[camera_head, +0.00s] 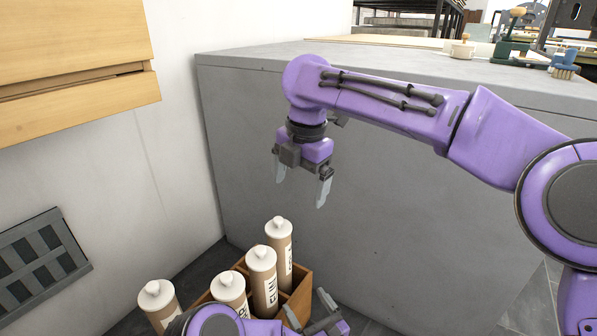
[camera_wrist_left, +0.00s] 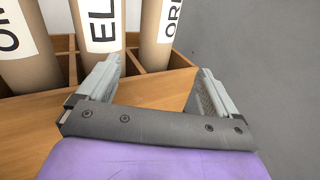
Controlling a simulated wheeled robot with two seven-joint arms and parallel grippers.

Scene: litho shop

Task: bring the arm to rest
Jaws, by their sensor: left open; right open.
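My right gripper (camera_head: 301,186) hangs from its purple arm in front of the grey block's face, fingers pointing down, open and empty. It is above the tubes and apart from them. My left gripper (camera_head: 308,308) is low at the bottom edge of the head view, just right of the tubes; the wrist and arm below it are partly cut off. In the left wrist view, the left gripper (camera_wrist_left: 163,75) is open, with nothing between its fingers. Its fingers are over or near the wooden crate's edge; I cannot tell whether they touch.
A wooden crate (camera_head: 302,295) with compartments holds several upright brown tubes (camera_head: 263,277) with white caps and labels. A grey block (camera_head: 400,220) carries a cream pot (camera_head: 462,49) and green tools on top. A dark grille (camera_head: 40,255) and wooden boards (camera_head: 75,60) are at left.

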